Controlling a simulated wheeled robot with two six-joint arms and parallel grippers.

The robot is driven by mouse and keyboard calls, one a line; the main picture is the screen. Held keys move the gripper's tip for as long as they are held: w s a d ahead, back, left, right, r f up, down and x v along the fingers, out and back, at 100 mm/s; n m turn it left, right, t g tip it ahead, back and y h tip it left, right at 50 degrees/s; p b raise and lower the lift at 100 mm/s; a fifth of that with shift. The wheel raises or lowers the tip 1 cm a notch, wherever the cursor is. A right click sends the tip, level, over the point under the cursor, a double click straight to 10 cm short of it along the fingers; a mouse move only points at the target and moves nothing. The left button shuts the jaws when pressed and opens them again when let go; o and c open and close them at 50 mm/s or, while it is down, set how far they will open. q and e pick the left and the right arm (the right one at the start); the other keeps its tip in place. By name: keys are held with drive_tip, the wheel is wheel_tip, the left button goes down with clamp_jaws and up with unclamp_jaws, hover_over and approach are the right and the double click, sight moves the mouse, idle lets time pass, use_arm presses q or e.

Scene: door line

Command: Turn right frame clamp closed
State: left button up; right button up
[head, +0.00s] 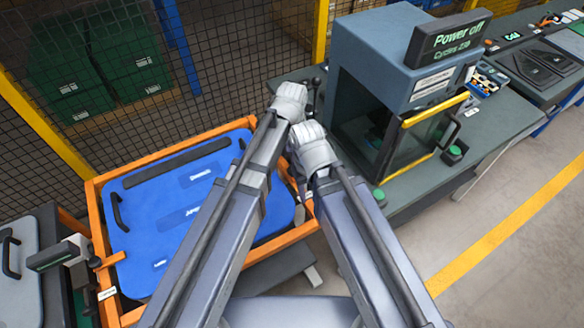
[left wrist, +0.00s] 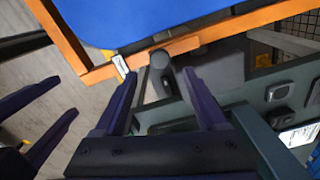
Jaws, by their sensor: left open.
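The right frame clamp (left wrist: 160,60) shows in the left wrist view as a dark grey rounded post with an orange bar (left wrist: 178,47) beside it and a small white label. My left gripper (left wrist: 159,76) is open, with its two dark purple fingers either side of the post; I cannot tell whether they touch it. My right gripper (left wrist: 53,110) shows at the left edge, its fingers apart, with nothing seen between them. In the head view my arms largely hide this clamp and both sets of fingers. The blue panel (head: 170,225) lies in the orange frame (head: 94,215).
A similar clamp (head: 62,254) sits at the frame's left edge. The machine (head: 375,60) with a "Power off" sign (head: 450,40) stands right of my arms, its yellow-edged door (head: 425,120) projecting. A mesh fence (head: 235,60) runs behind. Floor at right is clear.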

use_arm(q)
wheel_tip(320, 180, down, 6)
drive_tip(key=b, duration=0.5)
drive_tip(key=shift+f, duration=0.15)
clamp_jaws()
idle(0.3)
idle(0.9)
